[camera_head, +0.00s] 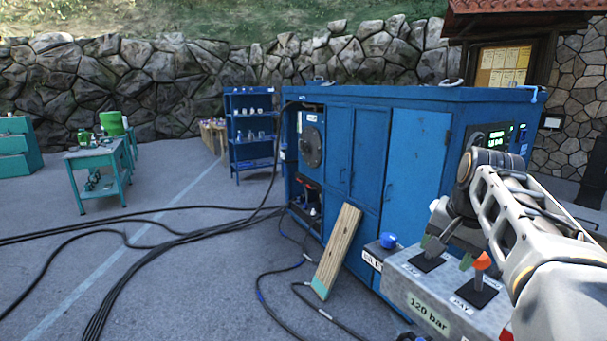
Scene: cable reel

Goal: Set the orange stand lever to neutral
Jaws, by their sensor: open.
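The orange stand lever (482,262) has an orange knob on a short shaft in a black plate. It stands on top of the grey stand box (415,290), at its right side. The lever leans slightly, but its exact setting cannot be told. My gripper (446,252) reaches in from the right and hangs over the box. Its green-tipped fingers are open, just left of the orange knob. I cannot tell whether a finger touches the lever. A second black plate (427,262) lies to the left, with its lever partly hidden by my gripper.
A blue knob (388,240) sits on the box's left end. The large blue cabinet (370,170) stands close behind. A wooden plank (338,250) leans against it. Black cables (150,235) cross the ground at left. A green table (95,160) and blue shelf (252,130) stand farther back.

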